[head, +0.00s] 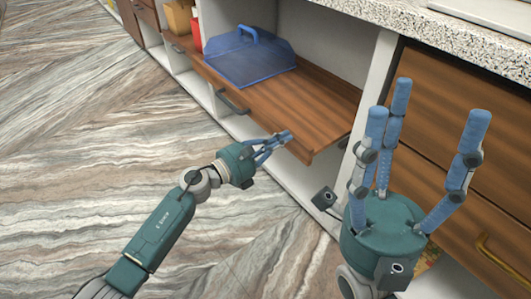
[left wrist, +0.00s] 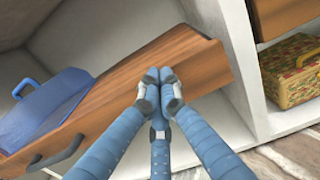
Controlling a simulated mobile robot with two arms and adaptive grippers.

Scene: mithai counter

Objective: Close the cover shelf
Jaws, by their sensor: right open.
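The brown wooden shelf (head: 315,97) is pulled out of the white cabinet, with a dark handle (head: 231,103) on its front. A blue cover-like piece with a handle (head: 250,62) sits on it. My left gripper (head: 284,137) is at the right end of the shelf's front edge, its fingertips together. In the left wrist view the fingertips (left wrist: 158,76) overlap the shelf front (left wrist: 190,75); I cannot tell whether they touch. Nothing shows between them. My right gripper (head: 425,105) is open and empty, fingers spread upward, in front of the drawers at the right.
Wooden drawers (head: 455,105) with a brass handle (head: 500,258) stand at the right under a speckled counter (head: 460,32). A patterned basket (left wrist: 293,72) is in the lower compartment beside the shelf. Yellow and red containers (head: 180,18) stand at the back left. The striped floor (head: 90,110) is clear.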

